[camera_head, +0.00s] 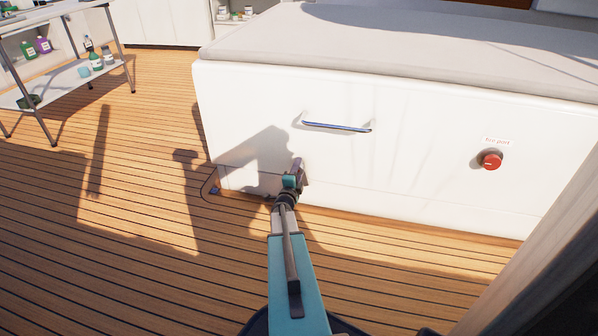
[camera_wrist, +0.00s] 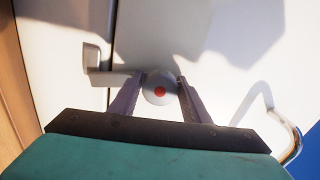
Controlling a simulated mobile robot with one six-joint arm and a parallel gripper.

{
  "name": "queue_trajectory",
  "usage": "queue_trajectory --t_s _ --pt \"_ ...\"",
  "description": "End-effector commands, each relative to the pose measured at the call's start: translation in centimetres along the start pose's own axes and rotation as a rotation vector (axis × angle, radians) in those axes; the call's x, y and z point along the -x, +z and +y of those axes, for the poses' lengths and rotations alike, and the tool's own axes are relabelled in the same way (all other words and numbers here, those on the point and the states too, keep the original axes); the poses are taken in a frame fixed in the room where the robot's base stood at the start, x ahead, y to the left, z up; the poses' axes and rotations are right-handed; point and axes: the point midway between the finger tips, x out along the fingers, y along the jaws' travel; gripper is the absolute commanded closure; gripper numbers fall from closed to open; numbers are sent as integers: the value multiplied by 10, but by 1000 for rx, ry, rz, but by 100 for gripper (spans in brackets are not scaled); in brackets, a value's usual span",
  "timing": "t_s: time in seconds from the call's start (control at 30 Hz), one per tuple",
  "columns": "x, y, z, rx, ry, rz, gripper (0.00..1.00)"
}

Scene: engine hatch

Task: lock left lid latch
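In the wrist view, a round grey latch knob (camera_wrist: 160,88) with a red dot in its middle sits on the white front panel. A pale bar runs from the knob's left side to a small bracket (camera_wrist: 91,57). My gripper (camera_wrist: 161,79) has one finger on each side of the knob. The fingertips are at or very close to its edges; I cannot tell whether they press on it. In the head view, my gripper (camera_head: 293,176) is against the lower left of the white hatch box (camera_head: 430,140). The latch is mostly hidden there.
A metal handle (camera_head: 337,126) sticks out of the box front; it shows at the right of the wrist view (camera_wrist: 292,148). A red knob (camera_head: 490,160) sits at the right. A shelf (camera_head: 66,82) with bottles stands at the left. The wooden floor (camera_head: 130,200) is clear.

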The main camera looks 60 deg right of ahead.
Motion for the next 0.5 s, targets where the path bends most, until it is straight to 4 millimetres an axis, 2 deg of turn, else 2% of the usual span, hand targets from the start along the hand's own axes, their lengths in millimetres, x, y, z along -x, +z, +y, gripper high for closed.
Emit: queue_trajectory --t_s 0.03,0.07,0.5 --pt "0 1 0 0 0 -1 48" --pt "0 1 0 0 0 0 44" --pt "4 -1 -1 -1 -1 3 44"
